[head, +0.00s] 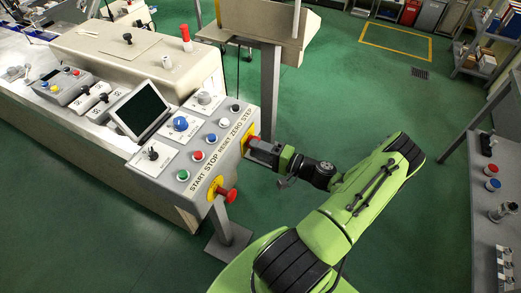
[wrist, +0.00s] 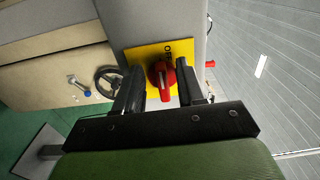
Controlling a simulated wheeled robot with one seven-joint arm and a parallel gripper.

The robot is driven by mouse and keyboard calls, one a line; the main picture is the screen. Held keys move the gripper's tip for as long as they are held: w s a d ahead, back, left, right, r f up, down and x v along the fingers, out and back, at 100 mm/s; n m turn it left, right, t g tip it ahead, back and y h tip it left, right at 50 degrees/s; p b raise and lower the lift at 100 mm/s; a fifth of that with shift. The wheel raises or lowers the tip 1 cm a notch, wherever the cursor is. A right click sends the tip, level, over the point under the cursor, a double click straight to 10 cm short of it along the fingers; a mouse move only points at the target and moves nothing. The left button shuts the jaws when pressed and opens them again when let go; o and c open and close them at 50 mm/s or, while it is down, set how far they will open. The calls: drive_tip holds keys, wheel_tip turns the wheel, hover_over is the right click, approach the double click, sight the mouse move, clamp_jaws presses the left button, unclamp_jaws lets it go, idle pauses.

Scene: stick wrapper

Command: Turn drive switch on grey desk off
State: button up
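The drive switch is a red rotary knob (wrist: 163,76) on a yellow plate (wrist: 143,56), in the wrist view. The plate is on the end face of the grey desk (head: 203,148); in the head view a yellow edge (head: 247,143) shows there, with the knob mostly hidden by my gripper (head: 262,151). In the wrist view my gripper (wrist: 160,88) is open, one dark finger on each side of the knob. Gaps show beside the knob; contact at the fingertips is unclear.
A red mushroom button (head: 228,195) on a yellow plate projects from the same desk face, nearer the camera. The desk top holds a screen (head: 140,110), a blue knob (head: 180,124) and several buttons. A grey post (head: 270,90) stands behind my gripper.

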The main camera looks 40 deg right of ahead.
drive_tip(key=v, duration=1.5)
drive_tip(key=shift+s+b, duration=0.4)
drive_tip(key=shift+b, duration=0.05)
drive_tip(key=shift+d, duration=0.1)
drive_tip(key=w+a+r+n+g, duration=0.5)
drive_tip(key=a+g, duration=0.2)
drive_tip(key=a, duration=0.1)
drive_tip(key=w+a+r+n+g, duration=0.5)
drive_tip(key=a+g, duration=0.3)
drive_tip(key=s+a+r+n+t+h, duration=0.3)
drive_tip(key=s+a+r+h, duration=0.3)
drive_tip(key=s+a+r, duration=0.3)
wheel_tip(320, 180, up, 3)
drive_tip(key=shift+s+a+f+n+t, duration=0.1)
drive_tip(key=shift+s+a+n+t, duration=0.25)
drive_tip(key=shift+a, duration=0.55)
